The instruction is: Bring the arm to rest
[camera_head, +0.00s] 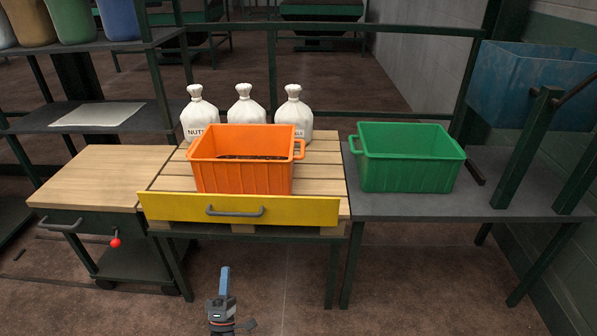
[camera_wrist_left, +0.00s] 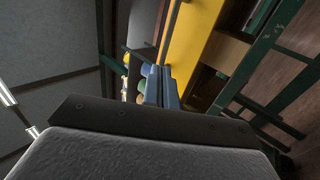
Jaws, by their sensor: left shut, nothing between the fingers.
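My left gripper (camera_head: 225,272) shows at the bottom of the head view, in front of the table. Its blue fingers are together and point away from me, with nothing between them. In the left wrist view the blue fingers (camera_wrist_left: 160,75) also lie side by side, below the yellow board (camera_wrist_left: 190,45). The gripper appears apart from the table and everything on it. My right gripper is not in view.
The slatted table (camera_head: 325,177) holds an orange crate (camera_head: 243,181), and several white sacks (camera_head: 293,115) stand behind it. Its front bears a yellow board (camera_head: 290,212). A green crate (camera_head: 410,174) stands on the grey table (camera_head: 480,192) at right. A wooden cart (camera_head: 95,180) stands at left.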

